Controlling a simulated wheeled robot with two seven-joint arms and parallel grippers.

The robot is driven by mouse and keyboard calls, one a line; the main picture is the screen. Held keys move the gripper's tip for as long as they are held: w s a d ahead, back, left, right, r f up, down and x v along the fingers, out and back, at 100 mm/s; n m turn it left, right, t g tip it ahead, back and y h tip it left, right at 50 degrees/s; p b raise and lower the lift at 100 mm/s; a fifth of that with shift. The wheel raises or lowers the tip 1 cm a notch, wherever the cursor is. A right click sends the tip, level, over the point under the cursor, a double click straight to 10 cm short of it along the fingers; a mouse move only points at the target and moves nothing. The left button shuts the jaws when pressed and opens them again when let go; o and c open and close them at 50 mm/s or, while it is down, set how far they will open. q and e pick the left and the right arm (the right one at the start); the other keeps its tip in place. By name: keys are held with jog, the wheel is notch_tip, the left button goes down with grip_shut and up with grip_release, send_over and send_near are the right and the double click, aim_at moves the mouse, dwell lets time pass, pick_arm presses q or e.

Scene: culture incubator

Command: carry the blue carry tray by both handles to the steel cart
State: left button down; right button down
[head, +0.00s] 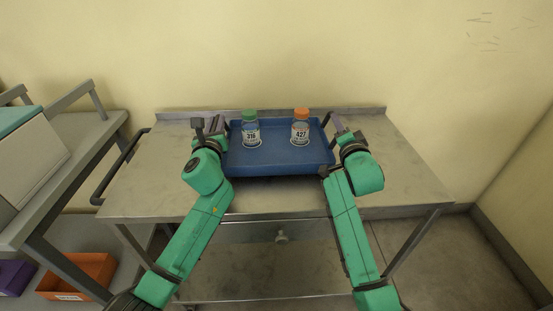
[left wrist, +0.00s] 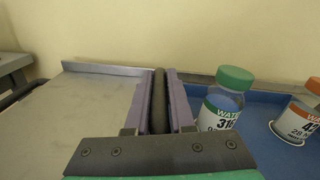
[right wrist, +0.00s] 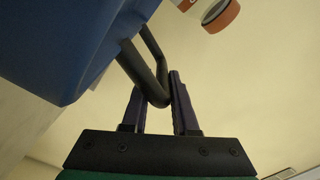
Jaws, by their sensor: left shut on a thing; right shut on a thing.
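The blue carry tray (head: 278,160) is over the middle of the steel cart (head: 400,174); I cannot tell whether it touches the top. A green-capped bottle (head: 250,129) and an orange-capped bottle (head: 300,128) stand upright in it. My left gripper (head: 213,126) is shut on the tray's left handle, a dark bar between the fingers in the left wrist view (left wrist: 159,100). My right gripper (head: 342,130) is shut on the right handle, a dark looped bar (right wrist: 150,75) in the right wrist view.
The cart top has clear room on both sides of the tray, with a raised back edge. A grey bench (head: 85,130) with a pale box (head: 30,155) stands at the left. An orange bin (head: 78,274) sits low beneath it. A wall is behind the cart.

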pick_arm(q)
jog(key=shift+d+f+b, duration=0.35)
jog(key=shift+f+b, duration=0.05)
jog(key=shift+f, duration=0.35)
pick_arm(e)
jog(key=shift+a+f, duration=0.3)
jog(key=shift+f, duration=0.3)
pick_arm(q)
jog(key=c, duration=1)
grip_release()
jog(key=shift+r, duration=0.2)
pick_arm(e)
jog(key=c, duration=0.9)
grip_release()
jog(key=shift+r, duration=0.15)
pick_arm(q)
jog(key=shift+o, duration=1.1)
jog(key=shift+s+a, duration=0.1)
pick_arm(e)
jog(key=shift+o, duration=1.1)
jog(key=shift+s+d, duration=0.1)
pick_arm(q)
jog(key=shift+a, duration=0.1)
pick_arm(e)
jog(key=shift+d, duration=0.1)
